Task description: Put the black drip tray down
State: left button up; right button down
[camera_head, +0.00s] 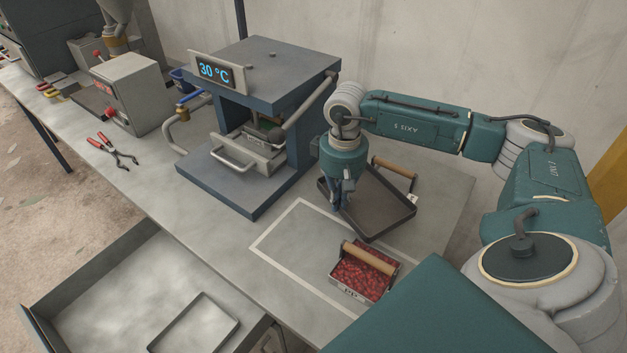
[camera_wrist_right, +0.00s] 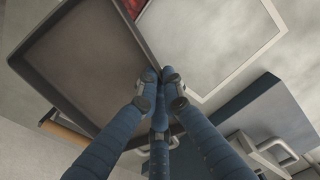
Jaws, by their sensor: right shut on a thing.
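The black drip tray (camera_head: 375,212) is a shallow, empty rectangular tray with a raised rim, at the right part of the bench. My right gripper (camera_head: 345,197) points down and is shut on the tray's near-left rim. In the right wrist view, the tray (camera_wrist_right: 85,62) fills the upper left and my right gripper (camera_wrist_right: 157,80) meets its rim. I cannot tell whether the tray's underside touches the bench. My left gripper is not in view.
A white-outlined rectangle (camera_head: 290,240) lies on the bench. A wooden-handled box of red pellets (camera_head: 352,290) sits at its near-right side. Another wooden handle (camera_head: 393,167) shows behind the tray. A blue press (camera_head: 262,75) reading 30 °C stands left of my arm. Pliers (camera_head: 115,151) lie farther left.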

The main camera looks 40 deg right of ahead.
send_over(315, 216)
jog(key=shift+w+f+b, duration=0.15)
jog(key=shift+f+b, duration=0.4)
jog(key=shift+f, duration=0.4)
jog(key=shift+f+b, duration=1.2)
jog(key=shift+f, duration=1.3)
jog(key=shift+f, duration=0.15)
jog(key=c, duration=1.9)
grip_release()
